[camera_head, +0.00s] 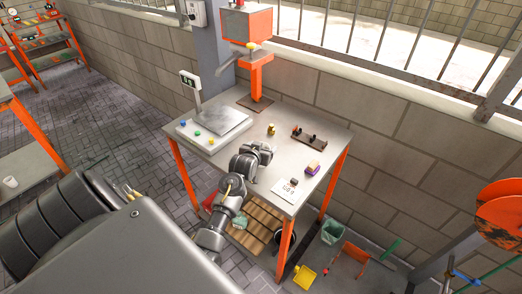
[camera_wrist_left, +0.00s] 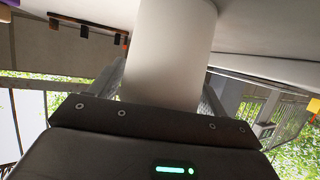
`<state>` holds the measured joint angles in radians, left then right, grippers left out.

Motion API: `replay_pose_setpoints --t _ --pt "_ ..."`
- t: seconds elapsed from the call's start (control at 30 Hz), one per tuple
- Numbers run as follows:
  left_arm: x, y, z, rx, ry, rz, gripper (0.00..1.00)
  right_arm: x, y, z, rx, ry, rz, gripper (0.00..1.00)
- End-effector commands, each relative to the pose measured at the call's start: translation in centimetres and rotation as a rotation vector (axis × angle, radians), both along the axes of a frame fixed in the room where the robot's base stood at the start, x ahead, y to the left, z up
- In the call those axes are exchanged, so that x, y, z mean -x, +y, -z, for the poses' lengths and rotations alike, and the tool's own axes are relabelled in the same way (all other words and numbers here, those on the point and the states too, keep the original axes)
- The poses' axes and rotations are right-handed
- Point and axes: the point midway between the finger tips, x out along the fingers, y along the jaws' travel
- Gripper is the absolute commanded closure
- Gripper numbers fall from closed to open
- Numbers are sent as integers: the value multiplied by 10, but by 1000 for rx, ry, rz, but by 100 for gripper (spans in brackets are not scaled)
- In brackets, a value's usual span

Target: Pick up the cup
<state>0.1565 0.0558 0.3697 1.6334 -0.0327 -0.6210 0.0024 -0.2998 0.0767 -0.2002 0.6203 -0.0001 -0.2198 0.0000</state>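A smooth white cylinder, which looks like the cup (camera_wrist_left: 172,45), fills the space between my left gripper's two fingers in the left wrist view. That view is upside down, with the tabletop along the top. One finger is on each side of the cylinder, very close to it. I cannot tell whether they press on it. In the head view my left gripper (camera_head: 262,152) is low over the grey table (camera_head: 232,152), and its arm hides this cylinder. A small white cup-like thing (camera_head: 10,182) stands on another table at the far left. My right gripper is not in view.
On the table are a scale (camera_head: 218,122), a small yellow object (camera_head: 271,129), a dark strip with clips (camera_head: 309,138), a purple and yellow block (camera_head: 313,168) and a white sheet (camera_head: 285,189). An orange post (camera_head: 256,80) stands at the back. Bins and a yellow dustpan (camera_head: 304,277) lie below right.

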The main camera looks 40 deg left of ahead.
Motion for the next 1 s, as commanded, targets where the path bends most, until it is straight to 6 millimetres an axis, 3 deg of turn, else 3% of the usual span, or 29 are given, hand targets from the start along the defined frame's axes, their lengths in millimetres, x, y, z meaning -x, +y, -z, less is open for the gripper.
replay_pose_setpoints --t 0.03,0.27,0.67,0.8,1.0 --pt "0 0 0 0 0 0 31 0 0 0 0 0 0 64" --pt "0 0 0 0 1 0 60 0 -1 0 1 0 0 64" --pt "0 0 -8 -1 -3 0 60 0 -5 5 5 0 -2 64" --pt "-1 0 -29 -4 -7 1 60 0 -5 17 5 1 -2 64" --pt "36 -14 -75 -3 -6 0 60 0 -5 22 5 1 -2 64"
